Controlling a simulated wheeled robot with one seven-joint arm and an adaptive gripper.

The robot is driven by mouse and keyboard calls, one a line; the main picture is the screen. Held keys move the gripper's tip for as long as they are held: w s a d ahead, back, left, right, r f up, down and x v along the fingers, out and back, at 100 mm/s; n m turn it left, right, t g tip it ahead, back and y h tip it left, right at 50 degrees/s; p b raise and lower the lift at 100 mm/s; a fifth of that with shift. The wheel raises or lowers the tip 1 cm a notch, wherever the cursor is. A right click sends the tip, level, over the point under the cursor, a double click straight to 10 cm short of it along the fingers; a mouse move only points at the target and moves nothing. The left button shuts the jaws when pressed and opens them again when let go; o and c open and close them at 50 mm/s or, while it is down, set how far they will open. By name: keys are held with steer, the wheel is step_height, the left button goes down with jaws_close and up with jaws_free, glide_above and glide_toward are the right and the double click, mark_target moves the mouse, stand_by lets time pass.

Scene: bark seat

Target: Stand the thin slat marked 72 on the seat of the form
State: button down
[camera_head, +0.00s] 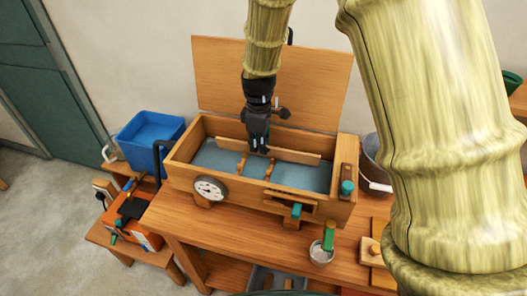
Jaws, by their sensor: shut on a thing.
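A wooden trough (176,170) with a raised lid stands on the bench, its inside blue-grey like water. My gripper (262,150) points down into it near the back wall. It is shut on a thin wooden slat (297,144) that runs lengthwise, roughly level, near the back wall. Any number on the slat is too small to read. Two short wooden bars (268,171) lie across the trough below my gripper; whether they are the seat of the form, I cannot tell. The part between my fingers is hidden.
A round dial (209,189) is on the trough's front. A blue tub (149,137) stands at left, a metal bucket (373,158) at right. A cup (321,252) with a green-handled tool stands on the bench (230,235). My arm hides the right side.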

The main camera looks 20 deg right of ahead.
steer(key=shift+s+r, duration=0.15)
steer(key=shift+s, duration=0.1)
steer(key=shift+w+f, duration=0.2)
steer(key=shift+w, duration=0.1)
steer(key=shift+w+r, duration=0.1)
steer(key=shift+r, duration=0.05)
steer(key=shift+r+p, duration=0.75)
steer(key=shift+r, duration=0.1)
steer(key=shift+r+p, duration=0.5)
steer(key=shift+r, duration=0.1)
step_height(320, 180, up, 10)
steer(key=p, duration=0.7)
steer(key=shift+f, duration=0.1)
